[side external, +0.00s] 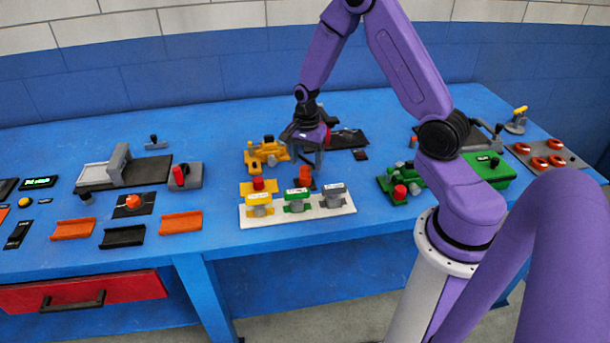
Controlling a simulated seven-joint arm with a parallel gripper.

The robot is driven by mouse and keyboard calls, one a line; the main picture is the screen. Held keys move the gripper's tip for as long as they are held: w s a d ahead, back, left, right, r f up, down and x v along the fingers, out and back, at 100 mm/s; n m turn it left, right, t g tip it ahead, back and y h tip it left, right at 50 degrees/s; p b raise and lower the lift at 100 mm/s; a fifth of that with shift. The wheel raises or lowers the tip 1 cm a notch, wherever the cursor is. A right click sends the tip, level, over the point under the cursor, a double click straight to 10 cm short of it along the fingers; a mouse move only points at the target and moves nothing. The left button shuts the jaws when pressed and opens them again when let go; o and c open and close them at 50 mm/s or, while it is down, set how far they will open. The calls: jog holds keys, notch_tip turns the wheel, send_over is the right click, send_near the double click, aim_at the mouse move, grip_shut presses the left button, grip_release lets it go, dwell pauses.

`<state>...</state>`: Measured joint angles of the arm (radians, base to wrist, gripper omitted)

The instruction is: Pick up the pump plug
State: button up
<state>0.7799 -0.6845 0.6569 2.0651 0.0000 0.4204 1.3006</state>
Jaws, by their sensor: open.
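My gripper (306,160) points down over the middle of the blue table, with its jaws open. An orange-red plug-like piece (305,174) stands just below and in front of the fingertips. I cannot tell whether the fingers are beside it or above it. Which piece is the pump plug is not clear from this view. A white plate (318,212) in front carries a yellow, a green and a grey labelled holder. A red cylinder (258,184) stands on a yellow block behind the yellow holder.
A yellow machine (265,153) stands close to the left of my gripper. A dark flat plate (348,139) lies behind it, and a green unit (402,185) stands to the right. Several trays and fixtures fill the left side. The table's front strip is clear.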

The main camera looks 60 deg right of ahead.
aim_at(305, 167)
jog(key=shift+w+f, duration=0.15)
jog(key=shift+f, duration=1.4)
jog(key=shift+w+f, duration=0.1)
jog(key=shift+f, duration=1.45)
jog(key=c, duration=1.2)
